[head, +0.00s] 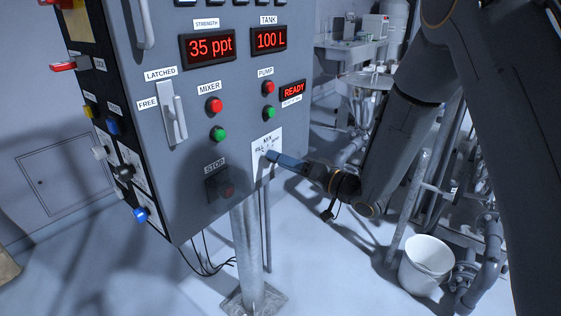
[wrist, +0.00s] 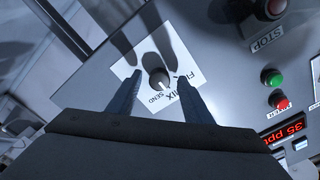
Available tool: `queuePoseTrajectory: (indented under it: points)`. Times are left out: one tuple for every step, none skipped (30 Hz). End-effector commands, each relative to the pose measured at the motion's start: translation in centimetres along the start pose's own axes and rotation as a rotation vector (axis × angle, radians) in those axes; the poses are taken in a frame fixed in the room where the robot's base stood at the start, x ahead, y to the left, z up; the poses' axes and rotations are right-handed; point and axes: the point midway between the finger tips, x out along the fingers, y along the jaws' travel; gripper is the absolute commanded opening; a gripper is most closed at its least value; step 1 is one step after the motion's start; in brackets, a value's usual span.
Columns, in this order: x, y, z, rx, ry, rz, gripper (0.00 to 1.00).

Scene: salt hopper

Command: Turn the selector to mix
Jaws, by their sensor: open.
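The selector is a small dark round knob (wrist: 159,79) on a white plate (wrist: 150,55) lettered FILL, MIX and SEND. The plate also shows in the head view (head: 262,140), low on the panel's right side. A light mark shows on the knob, but I cannot tell surely which word it points to. My gripper (wrist: 158,83) is open, with one blue finger on each side of the knob and a gap showing on both sides. In the head view my gripper (head: 274,157) reaches the plate from the right and hides the knob.
The grey panel (head: 190,100) carries a latch handle (head: 174,118), red and green buttons, and a STOP button (head: 228,190) left of the plate. Displays read 35 ppt, 100 L and READY. A post (head: 247,250) stands below. A white bucket (head: 427,264) and pipes are at right.

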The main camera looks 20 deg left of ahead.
Motion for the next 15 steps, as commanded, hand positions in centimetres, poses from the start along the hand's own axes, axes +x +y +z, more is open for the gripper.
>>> queuePoseTrajectory:
  points:
    - [-0.8, 0.2, 0.0, 0.002, 0.002, 0.003, 0.46]
    - [-1.3, 0.2, 0.0, 0.002, 0.003, 0.004, 0.46]
    - [-2.0, 0.2, 0.0, 0.002, 0.003, 0.004, 0.46]
    - [-2.5, 0.2, 0.0, 0.001, 0.002, 0.004, 0.46]
    - [-3.0, 0.2, 0.0, 0.001, 0.003, 0.004, 0.46]
    - [-3.7, 0.2, 0.0, 0.001, 0.003, 0.004, 0.46]
    - [-4.2, 0.2, 0.0, 0.001, 0.002, 0.004, 0.46]
    - [-4.6, 0.2, 0.0, 0.001, 0.002, 0.003, 0.46]
    - [-5.1, 0.2, 0.0, 0.000, 0.003, 0.004, 0.46]
    - [-5.5, 0.2, 0.0, 0.000, 0.002, 0.004, 0.46]
    - [-5.8, 0.1, 0.0, 0.001, 0.002, 0.004, 0.46]
    - [-6.2, 0.1, 0.0, 0.000, 0.001, 0.003, 0.46]
    - [-6.4, 0.1, 0.0, 0.000, 0.001, 0.003, 0.46]
    - [-6.5, 0.1, 0.0, 0.001, 0.001, 0.002, 0.46]
    - [-6.7, 0.1, 0.0, 0.001, 0.001, 0.002, 0.46]
